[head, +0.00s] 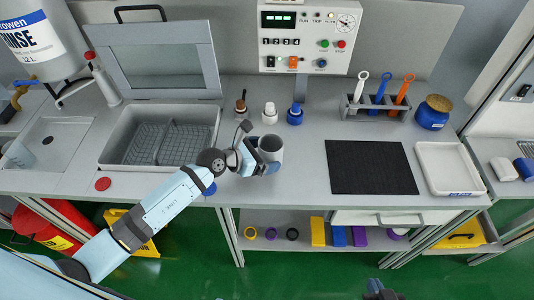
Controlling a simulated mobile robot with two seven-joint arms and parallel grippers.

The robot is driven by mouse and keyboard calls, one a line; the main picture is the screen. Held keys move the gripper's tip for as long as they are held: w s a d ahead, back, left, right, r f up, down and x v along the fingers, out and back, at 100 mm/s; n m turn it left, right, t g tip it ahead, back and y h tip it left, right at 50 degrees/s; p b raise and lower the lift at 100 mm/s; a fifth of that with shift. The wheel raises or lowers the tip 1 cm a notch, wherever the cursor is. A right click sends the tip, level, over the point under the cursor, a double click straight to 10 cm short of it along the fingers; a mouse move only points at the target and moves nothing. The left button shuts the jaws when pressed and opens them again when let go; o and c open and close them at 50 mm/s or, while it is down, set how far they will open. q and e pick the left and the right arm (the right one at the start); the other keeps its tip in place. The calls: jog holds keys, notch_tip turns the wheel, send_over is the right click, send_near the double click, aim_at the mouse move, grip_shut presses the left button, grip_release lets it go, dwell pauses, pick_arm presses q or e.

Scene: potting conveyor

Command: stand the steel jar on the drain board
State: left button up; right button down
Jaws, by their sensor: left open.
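The steel jar (271,146) is a grey, open-topped cylinder standing upright on the bench, left of the black mat. My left gripper (263,158) is open at the jar's left side, with its fingers close to the jar's wall. The fingers hide the jar's lower left part, and I cannot tell whether they touch it. A pale board with a dark drain hole (66,135) at the far left looks like the drain board. A small part of my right gripper (380,291) shows at the bottom edge; its fingers are not clear.
An open-lidded basin (211,117) with racks lies behind my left arm. Small bottles (295,114) stand behind the jar. The black mat (372,168) and a white tray (447,168) lie to the right. A grey cup (18,154) is at the far left.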

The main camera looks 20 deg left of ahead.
pick_arm(q)
jog(key=v, duration=1.1)
